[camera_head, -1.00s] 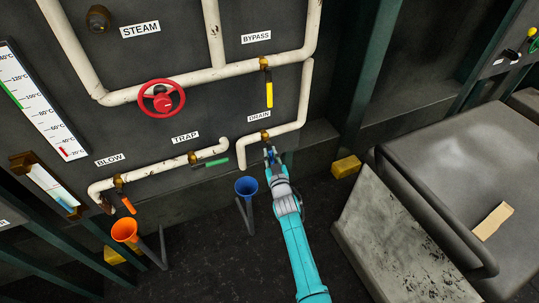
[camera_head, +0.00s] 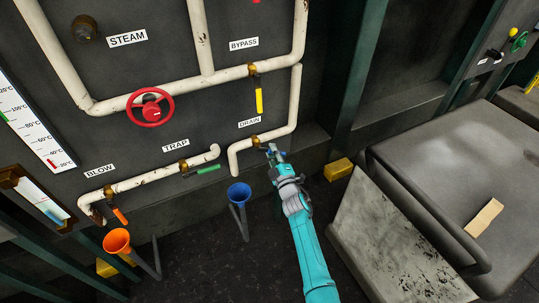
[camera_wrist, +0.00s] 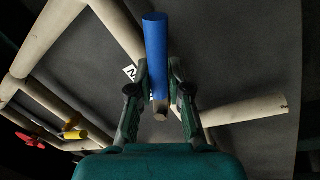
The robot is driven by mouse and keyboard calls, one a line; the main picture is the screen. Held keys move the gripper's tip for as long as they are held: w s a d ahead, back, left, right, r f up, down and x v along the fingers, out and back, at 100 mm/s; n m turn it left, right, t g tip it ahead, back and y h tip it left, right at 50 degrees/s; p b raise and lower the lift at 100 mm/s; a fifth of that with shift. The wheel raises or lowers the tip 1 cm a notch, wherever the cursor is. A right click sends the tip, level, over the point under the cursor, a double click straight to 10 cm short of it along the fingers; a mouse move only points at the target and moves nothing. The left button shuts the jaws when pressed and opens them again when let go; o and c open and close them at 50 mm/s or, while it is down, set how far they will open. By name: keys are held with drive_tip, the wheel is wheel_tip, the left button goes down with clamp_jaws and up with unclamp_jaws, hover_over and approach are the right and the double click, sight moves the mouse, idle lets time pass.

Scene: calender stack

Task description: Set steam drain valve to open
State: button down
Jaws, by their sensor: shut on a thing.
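The drain valve (camera_head: 255,141) is a brass body on the short white pipe under the DRAIN label (camera_head: 249,122). Its blue lever (camera_wrist: 156,50) stands between my fingers in the wrist view. In the head view only a little of the lever shows; it points right and slightly down from the valve body. My gripper (camera_head: 272,150) is shut on the lever, just right of the valve. The wrist view shows a finger on each side of the lever (camera_wrist: 158,97).
A blue funnel (camera_head: 240,194) stands below the drain pipe. The bypass valve's yellow lever (camera_head: 259,101) hangs above, and the trap valve's green lever (camera_head: 208,169) lies left. A red handwheel (camera_head: 150,107) is farther left. A grey cart (camera_head: 440,150) stands at right.

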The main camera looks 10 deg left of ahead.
drive_tip(key=n, duration=0.1)
drive_tip(key=r+n, duration=0.1)
drive_tip(key=n+y, duration=0.1)
drive_tip(key=n, duration=0.1)
drive_tip(key=shift+w+d+r, duration=0.25)
drive_tip(key=shift+d+r, duration=0.05)
drive_tip(key=shift+r+n+g+y, duration=0.2)
drive_tip(key=shift+r+n, duration=0.1)
drive_tip(key=shift+n, duration=0.6)
drive_tip(key=shift+r+n+g+y, duration=0.2)
drive_tip(key=shift+r+n, duration=0.1)
drive_tip(key=shift+n, duration=0.6)
drive_tip(key=c, duration=1.1)
unclamp_jaws()
drive_tip(key=shift+s+d, duration=0.1)
drive_tip(key=shift+s+d+f, duration=0.15)
drive_tip(key=shift+s, duration=0.05)
drive_tip(key=v, duration=1.1)
drive_tip(key=shift+s, duration=0.1)
drive_tip(key=shift+d, duration=0.1)
